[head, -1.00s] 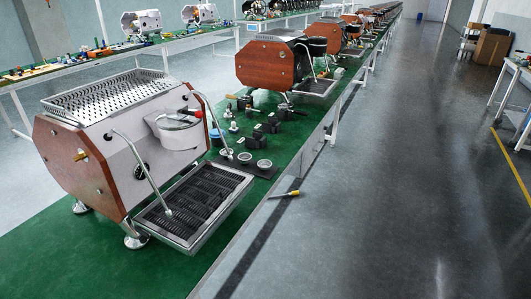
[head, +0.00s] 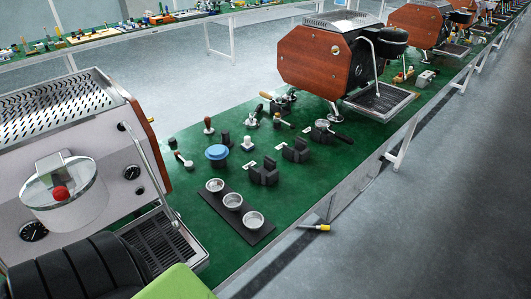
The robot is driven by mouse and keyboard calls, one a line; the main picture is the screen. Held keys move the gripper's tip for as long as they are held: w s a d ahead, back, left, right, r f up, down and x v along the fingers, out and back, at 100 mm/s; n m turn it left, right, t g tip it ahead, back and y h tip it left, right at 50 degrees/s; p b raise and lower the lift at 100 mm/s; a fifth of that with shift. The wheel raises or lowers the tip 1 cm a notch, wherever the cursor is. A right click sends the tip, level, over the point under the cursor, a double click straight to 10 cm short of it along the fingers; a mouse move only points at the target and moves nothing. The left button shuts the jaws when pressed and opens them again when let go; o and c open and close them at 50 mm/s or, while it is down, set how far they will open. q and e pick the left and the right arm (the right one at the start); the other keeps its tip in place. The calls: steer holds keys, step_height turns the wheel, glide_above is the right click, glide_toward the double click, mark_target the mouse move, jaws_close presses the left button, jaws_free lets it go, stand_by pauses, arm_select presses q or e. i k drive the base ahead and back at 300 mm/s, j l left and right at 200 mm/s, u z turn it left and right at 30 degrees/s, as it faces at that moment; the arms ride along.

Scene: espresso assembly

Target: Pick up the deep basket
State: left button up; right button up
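Three round metal filter baskets sit in a row on a black holder (head: 243,229) near the front edge of the green bench. The far-left basket (head: 215,185), the middle basket (head: 232,201) and the near-right basket (head: 253,220) are all upright and open at the top. I cannot tell from this angle which of them is the deep basket. Black and green parts, probably of my own arm, fill the bottom left corner. No gripper fingertips show, and nothing touches the baskets.
An espresso machine (head: 70,140) stands at the left, its drip tray (head: 163,240) beside the holder. Behind the baskets are a blue-topped tool (head: 217,153), black stands (head: 264,172) and a portafilter (head: 322,126). Another machine (head: 320,60) stands farther back.

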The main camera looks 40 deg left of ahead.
mark_target(233, 201)
steer(key=i+u, duration=0.4)
steer(key=i+l+u, duration=0.25)
steer(key=u, duration=0.15)
steer(key=i+l+u, duration=0.4)
steer(key=i+j, duration=0.05)
